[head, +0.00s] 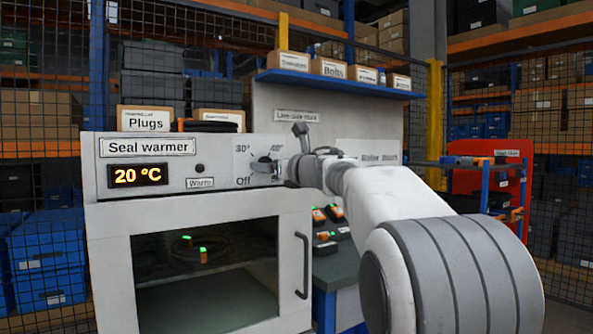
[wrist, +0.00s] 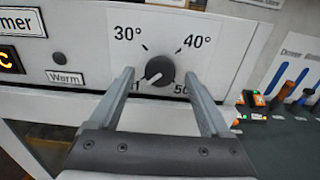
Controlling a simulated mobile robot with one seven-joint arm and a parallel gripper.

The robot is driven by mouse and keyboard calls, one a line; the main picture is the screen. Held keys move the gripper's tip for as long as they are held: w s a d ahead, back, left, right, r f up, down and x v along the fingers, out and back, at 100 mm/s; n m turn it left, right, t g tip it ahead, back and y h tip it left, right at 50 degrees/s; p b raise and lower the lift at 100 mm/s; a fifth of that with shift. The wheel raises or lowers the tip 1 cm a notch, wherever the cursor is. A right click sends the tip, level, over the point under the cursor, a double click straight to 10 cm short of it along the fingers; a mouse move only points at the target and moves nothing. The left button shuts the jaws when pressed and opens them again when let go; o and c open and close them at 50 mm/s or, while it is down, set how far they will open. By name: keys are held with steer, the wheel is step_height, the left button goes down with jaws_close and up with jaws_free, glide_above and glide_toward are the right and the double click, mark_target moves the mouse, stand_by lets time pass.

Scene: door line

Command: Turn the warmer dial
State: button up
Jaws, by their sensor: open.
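The seal warmer (head: 112,180) is a white cabinet with an orange display (head: 138,176) reading 20 °C. Its dark round dial (wrist: 159,71) sits on a white scale plate between my fingers in the wrist view. The dial's light pointer line points to the lower left, toward the partly hidden Off mark. The 30° and 40° marks show above it. In the head view the dial (head: 263,165) is just left of my gripper (head: 283,168). My gripper, also in the wrist view (wrist: 160,85), is open, its fingers on both sides of the dial with gaps.
The warmer's glass door (head: 205,268) with a vertical handle (head: 302,265) is below the panel. Orange and black devices (head: 325,222) stand on the bench at right. A blue shelf (head: 338,84) with boxes is above. A small round button (wrist: 59,58) labelled Warm is left of the dial.

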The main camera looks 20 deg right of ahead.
steer(key=v, duration=1.5)
steer(key=shift+s, duration=0.3)
steer(key=shift+d, duration=0.1)
steer(key=shift+r, duration=0.1)
